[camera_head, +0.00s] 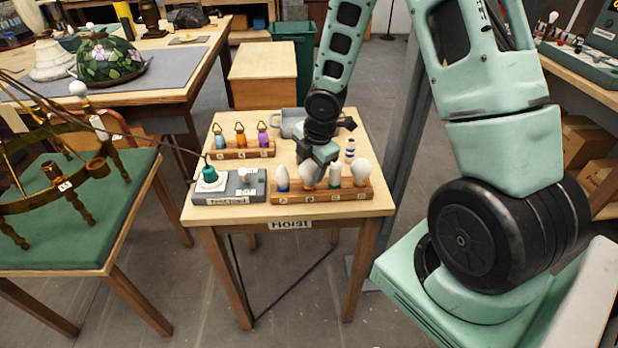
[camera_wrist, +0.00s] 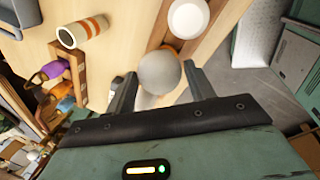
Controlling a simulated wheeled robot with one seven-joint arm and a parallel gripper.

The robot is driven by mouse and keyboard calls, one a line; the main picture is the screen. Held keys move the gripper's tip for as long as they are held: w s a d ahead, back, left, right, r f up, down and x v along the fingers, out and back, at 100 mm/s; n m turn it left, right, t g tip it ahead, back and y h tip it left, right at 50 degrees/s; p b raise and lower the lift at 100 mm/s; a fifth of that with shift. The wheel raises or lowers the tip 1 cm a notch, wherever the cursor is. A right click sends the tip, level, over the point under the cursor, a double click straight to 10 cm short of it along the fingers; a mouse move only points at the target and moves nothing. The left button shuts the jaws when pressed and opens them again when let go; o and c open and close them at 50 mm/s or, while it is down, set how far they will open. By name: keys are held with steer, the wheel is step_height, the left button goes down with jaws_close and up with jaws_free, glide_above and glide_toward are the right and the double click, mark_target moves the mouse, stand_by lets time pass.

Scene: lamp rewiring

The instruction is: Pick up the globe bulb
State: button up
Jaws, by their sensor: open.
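The globe bulb (camera_head: 306,171) is a round, pale bulb, second from the left in the wooden bulb rack (camera_head: 320,195) on the small table. My gripper partly hides it in the head view. In the wrist view the globe bulb (camera_wrist: 158,70) shows as a grey ball, lined up with the gap between the fingers. My gripper (camera_head: 315,168) points down at the rack. In the wrist view my gripper (camera_wrist: 157,84) is open, with one finger on each side of the bulb. The frames do not show whether either finger touches it.
A candle-shaped bulb (camera_head: 282,178) stands left of it; a green-based bulb (camera_head: 335,175) and a large white bulb (camera_head: 362,172) stand right. A grey tester box (camera_head: 240,187) is left of the rack. A rack of coloured pieces (camera_head: 240,150) and a striped cylinder (camera_head: 350,149) are behind.

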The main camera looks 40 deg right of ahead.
steer(key=shift+x, duration=2)
steer(key=c, duration=0.7)
steer(key=shift+o, duration=0.2)
steer(key=shift+r, duration=0.1)
